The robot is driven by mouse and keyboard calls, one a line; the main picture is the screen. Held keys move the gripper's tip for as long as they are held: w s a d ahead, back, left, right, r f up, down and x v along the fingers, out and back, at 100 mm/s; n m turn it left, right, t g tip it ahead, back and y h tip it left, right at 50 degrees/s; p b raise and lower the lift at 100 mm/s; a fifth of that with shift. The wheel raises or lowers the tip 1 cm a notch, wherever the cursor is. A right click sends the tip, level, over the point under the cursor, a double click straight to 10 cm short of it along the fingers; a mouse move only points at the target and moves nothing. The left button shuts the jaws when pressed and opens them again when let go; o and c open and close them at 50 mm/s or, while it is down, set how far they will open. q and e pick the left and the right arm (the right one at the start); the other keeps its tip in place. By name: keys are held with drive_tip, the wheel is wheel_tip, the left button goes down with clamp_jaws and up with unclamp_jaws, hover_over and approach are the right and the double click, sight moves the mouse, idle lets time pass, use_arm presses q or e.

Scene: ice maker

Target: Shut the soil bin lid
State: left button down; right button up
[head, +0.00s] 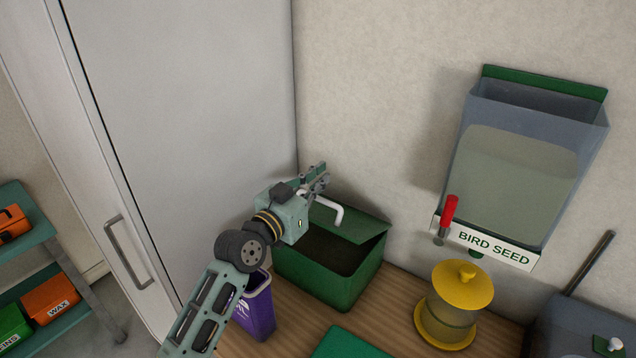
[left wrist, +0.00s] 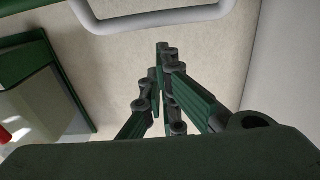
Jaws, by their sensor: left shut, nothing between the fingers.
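The green soil bin (head: 315,285) stands on the wooden counter against the wall, with dark soil showing inside. Its green lid (head: 350,224) is tilted up at the back, so the bin stands open. My left gripper (head: 319,174) is above the bin's back left side, its fingers shut and empty. A white bent bar (head: 338,213) shows just below the gripper in front of the lid; I cannot tell what it is fixed to. In the left wrist view, the shut fingers (left wrist: 163,65) point at the wall, and a white bar (left wrist: 160,20) crosses the top. My right gripper is out of view.
A tall grey cabinet (head: 190,90) stands close on the left. A purple container (head: 258,308) is beside the bin's front left. A yellow lidded jar (head: 455,300) stands to the right, below the wall-mounted bird seed dispenser (head: 515,165). A green object (head: 345,345) lies in front.

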sight(312, 217)
use_arm(q)
drive_tip(key=shift+s+a+f, duration=0.2)
drive_tip(key=shift+a+f, duration=0.05)
drive_tip(key=shift+f, duration=0.4)
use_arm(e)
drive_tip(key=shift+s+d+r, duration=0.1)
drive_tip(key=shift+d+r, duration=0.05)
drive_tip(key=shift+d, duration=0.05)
use_arm(q)
drive_tip(key=shift+f, duration=0.1)
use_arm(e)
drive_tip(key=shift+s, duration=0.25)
use_arm(q)
drive_tip(key=f+b, duration=0.1)
drive_tip(key=b, duration=0.2)
drive_tip(key=s+a+f+t+b, duration=0.1)
drive_tip(key=b, duration=0.2)
drive_tip(key=shift+s+f+h, duration=0.15)
drive_tip(key=shift+h, duration=0.25)
drive_tip(key=shift+s+a+b, duration=0.1)
drive_tip(key=shift+s+b, duration=0.15)
drive_tip(key=shift+b, duration=0.35)
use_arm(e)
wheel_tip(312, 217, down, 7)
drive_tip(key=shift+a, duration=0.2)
